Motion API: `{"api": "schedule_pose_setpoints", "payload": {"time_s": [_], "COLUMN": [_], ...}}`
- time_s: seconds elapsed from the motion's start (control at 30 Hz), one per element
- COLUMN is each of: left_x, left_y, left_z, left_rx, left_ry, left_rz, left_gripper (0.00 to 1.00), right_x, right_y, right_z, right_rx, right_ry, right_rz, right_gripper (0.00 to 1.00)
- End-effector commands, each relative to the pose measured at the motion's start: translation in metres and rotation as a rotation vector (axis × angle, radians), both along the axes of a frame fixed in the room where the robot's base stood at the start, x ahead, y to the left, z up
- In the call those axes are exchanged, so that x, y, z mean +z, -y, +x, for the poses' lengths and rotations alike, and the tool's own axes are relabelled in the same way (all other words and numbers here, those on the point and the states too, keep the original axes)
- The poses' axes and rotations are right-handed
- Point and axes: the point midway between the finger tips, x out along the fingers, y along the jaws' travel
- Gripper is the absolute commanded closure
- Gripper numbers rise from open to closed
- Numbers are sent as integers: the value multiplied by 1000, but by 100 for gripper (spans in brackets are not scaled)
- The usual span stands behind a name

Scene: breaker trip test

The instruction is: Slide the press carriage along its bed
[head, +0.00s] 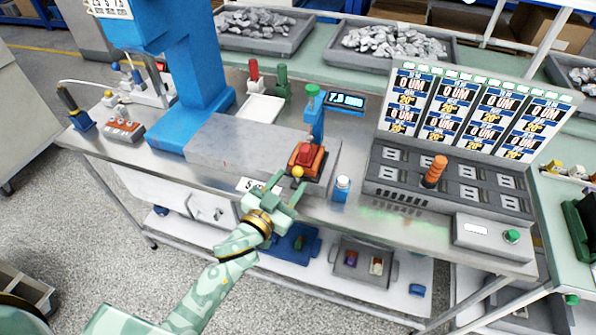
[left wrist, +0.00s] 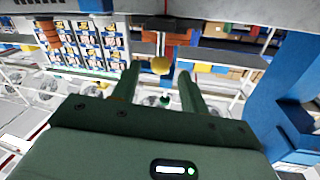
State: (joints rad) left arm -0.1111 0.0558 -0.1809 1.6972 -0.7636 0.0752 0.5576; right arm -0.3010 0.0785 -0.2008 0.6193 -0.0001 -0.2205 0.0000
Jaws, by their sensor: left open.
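The press carriage (head: 307,160) is an orange block with a red top, at the right part of its grey bed (head: 225,146). A yellow ball knob (head: 297,171) sticks out from its front. My left gripper (head: 287,187) is open at the front edge of the bed, close to the knob. The left wrist view, upside down, shows the orange carriage (left wrist: 180,37) and the yellow knob (left wrist: 161,66) ahead of and between the two spread fingertips (left wrist: 157,73). I cannot tell whether either finger touches the knob. My right gripper is not in view.
A blue press column (head: 195,75) stands behind the bed at left. A blue post with a green knob (head: 313,92) rises behind the carriage. A small blue bottle (head: 341,188) stands just right of it. A breaker panel (head: 450,180) with an orange peg fills the right side.

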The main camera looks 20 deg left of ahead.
Motion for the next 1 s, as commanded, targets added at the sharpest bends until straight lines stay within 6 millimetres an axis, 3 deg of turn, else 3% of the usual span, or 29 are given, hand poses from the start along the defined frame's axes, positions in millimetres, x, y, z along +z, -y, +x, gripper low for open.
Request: {"api": "schedule_pose_setpoints", "payload": {"time_s": [0.1,0.23,0.6,0.63,0.77,0.8,1.0], "left_x": [-1,-1,-1,-1,-1,-1,-1], "left_y": [5,9,11,11,11,11,8], "left_z": [23,38,46,46,46,46,45], "left_rx": [1,0,0,0,0,0,0], "left_ry": [1,0,-2,-2,-2,-2,-2], "left_rz": [2,0,0,0,0,0,0], "left_gripper": [56,56,56,59,95,100,100], "right_x": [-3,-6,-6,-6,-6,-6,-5], "right_y": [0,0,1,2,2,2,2], "right_z": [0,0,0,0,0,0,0], "right_rx": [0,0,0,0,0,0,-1], "right_ry": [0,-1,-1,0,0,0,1], "right_rz": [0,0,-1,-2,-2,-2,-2], "right_gripper": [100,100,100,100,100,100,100]}}
